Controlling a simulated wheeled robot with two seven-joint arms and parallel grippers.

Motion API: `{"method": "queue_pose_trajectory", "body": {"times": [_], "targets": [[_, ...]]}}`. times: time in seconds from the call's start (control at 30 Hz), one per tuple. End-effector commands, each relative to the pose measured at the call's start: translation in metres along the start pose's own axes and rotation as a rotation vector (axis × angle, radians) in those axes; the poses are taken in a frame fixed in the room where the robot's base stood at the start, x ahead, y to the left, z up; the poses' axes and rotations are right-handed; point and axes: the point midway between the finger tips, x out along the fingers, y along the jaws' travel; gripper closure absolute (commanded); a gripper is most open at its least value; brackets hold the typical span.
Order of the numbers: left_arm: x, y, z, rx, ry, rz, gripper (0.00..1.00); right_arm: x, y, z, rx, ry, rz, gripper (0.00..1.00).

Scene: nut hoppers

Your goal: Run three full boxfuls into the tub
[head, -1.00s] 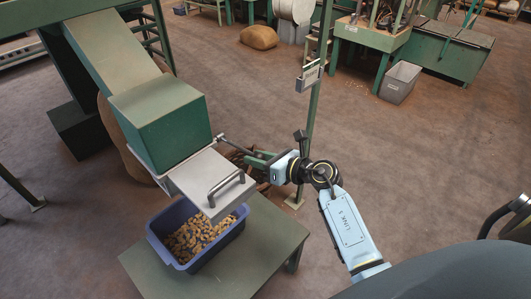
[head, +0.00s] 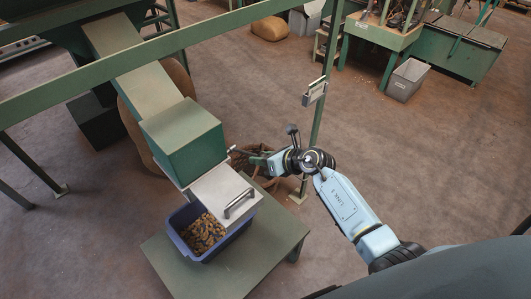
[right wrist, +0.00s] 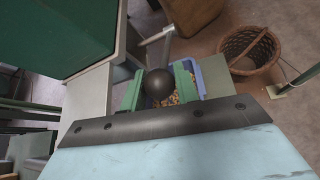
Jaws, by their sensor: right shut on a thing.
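The blue tub (head: 178,238) stands under the hopper outlet and holds brown nuts (head: 204,235). It shows partly in the right wrist view (right wrist: 196,72). Above it is a green box (head: 182,142) at the foot of the sloping chute (head: 125,62). A grey metal box with a bar handle (head: 226,188) sticks out from it and hides part of the tub. My right gripper (head: 258,161) is at the side of the green box. In the right wrist view its green fingers are shut on a dark ball knob (right wrist: 158,84) on a metal lever (right wrist: 155,38). My left gripper is out of view.
A green table (head: 262,248) carries the tub. A wicker basket (right wrist: 243,62) stands on the floor beyond the gripper. A green post (head: 319,115) with a small sign rises behind my right arm. A grey bin (head: 407,79) stands far right; the floor between is clear.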

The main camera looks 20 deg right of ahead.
Motion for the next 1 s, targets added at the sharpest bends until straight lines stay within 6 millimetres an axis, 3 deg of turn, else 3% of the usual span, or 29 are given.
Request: {"method": "queue_pose_trajectory", "body": {"times": [0.03, 0.23, 0.5, 1.0], "targets": [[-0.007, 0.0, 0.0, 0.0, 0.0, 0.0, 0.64, -0.001, 0.003, 0.012, -0.002, -0.011, 0.001, 1.0], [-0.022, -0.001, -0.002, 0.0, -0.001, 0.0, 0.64, -0.001, 0.007, 0.032, -0.002, -0.015, 0.001, 1.0], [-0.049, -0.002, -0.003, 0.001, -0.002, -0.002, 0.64, 0.009, 0.015, 0.074, -0.002, -0.016, 0.002, 1.0], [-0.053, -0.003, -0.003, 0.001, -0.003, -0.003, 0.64, 0.043, 0.021, 0.121, 0.0, -0.016, 0.003, 1.0]]}}
